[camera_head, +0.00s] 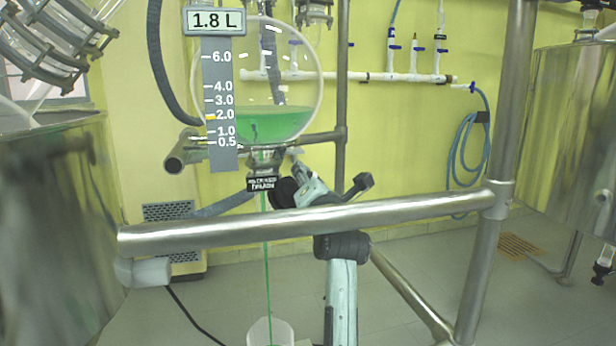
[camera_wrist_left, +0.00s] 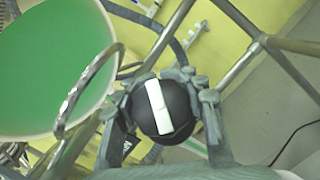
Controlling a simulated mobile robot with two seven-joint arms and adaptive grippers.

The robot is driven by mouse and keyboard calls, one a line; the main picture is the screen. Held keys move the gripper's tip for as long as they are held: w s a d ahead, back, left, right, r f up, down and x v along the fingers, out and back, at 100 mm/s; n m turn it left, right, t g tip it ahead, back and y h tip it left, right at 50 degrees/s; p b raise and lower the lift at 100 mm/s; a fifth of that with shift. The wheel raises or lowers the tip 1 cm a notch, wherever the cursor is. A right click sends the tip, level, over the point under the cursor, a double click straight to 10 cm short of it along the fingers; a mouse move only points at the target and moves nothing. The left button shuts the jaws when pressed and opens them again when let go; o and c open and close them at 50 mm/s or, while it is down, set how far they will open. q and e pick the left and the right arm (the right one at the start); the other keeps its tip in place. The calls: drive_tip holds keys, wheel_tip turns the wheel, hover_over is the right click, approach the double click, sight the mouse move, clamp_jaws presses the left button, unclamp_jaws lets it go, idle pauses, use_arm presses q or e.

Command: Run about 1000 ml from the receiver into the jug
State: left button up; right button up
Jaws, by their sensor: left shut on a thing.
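The round glass receiver (camera_head: 286,85) holds green liquid. Its display (camera_head: 216,21) reads 1.8 L, and the scale marker sits near 2.0. A thin green stream (camera_head: 267,270) runs down from its outlet into the white jug (camera_head: 270,331), which is cut off by the bottom edge. The liquid level inside the jug is hard to tell. My left gripper (camera_head: 290,187) is at the valve under the receiver. In the left wrist view its fingers (camera_wrist_left: 172,112) are shut on the black valve knob (camera_wrist_left: 178,104) with a white bar across it. My right gripper is out of view.
A horizontal steel rail (camera_head: 330,219) crosses in front of my left arm, joined to an upright post (camera_head: 490,170) on the right. Large steel vessels stand at left (camera_head: 55,230) and right (camera_head: 575,130). A blue hose (camera_head: 466,150) hangs on the wall. Floor shows behind the rail.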

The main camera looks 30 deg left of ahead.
use_arm(q)
drive_tip(key=o, duration=1.4)
drive_tip(key=shift+f, duration=0.1)
drive_tip(key=shift+c, duration=0.2)
drive_tip(key=shift+n+y, duration=0.3)
drive_tip(key=shift+y, duration=0.1)
